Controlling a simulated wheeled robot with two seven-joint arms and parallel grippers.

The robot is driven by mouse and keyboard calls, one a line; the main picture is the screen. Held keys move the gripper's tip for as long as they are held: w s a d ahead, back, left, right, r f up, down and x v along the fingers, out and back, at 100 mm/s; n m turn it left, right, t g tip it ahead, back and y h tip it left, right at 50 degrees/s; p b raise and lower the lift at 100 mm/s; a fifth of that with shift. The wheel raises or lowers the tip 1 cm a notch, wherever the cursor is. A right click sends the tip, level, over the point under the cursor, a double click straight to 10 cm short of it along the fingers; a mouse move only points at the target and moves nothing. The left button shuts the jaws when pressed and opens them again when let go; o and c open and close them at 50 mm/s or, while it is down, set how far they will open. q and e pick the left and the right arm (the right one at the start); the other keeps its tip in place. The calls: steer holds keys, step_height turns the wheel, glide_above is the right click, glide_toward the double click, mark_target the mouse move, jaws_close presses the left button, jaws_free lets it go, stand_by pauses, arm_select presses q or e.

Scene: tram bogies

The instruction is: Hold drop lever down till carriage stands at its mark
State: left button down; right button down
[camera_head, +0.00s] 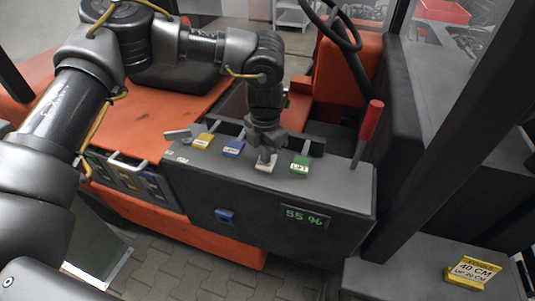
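My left gripper (265,150) points down onto the dark console (265,192), at a lever with a pale tag (265,166) between the blue-tagged and green-tagged levers. The tag's wording is not readable, and the gripper hides most of that lever. I cannot tell whether the fingers are shut on it, or which lever is the drop lever. A green tag (300,165) to the right reads LIFT. A display (305,217) on the console front reads 55 %. The carriage and its mark cannot be made out. My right gripper is out of view.
Yellow (203,141) and blue (232,148) tags sit left of the gripper. A red-handled lever (369,121) stands at the right end of the console. A steering wheel (333,22) is behind. A yellow sign (471,271) at lower right reads 40 CM.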

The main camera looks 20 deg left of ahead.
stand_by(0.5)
arm_select(q)
step_height(320, 180, up, 7)
steer(key=p, duration=0.5)
steer(key=shift+f, duration=0.2)
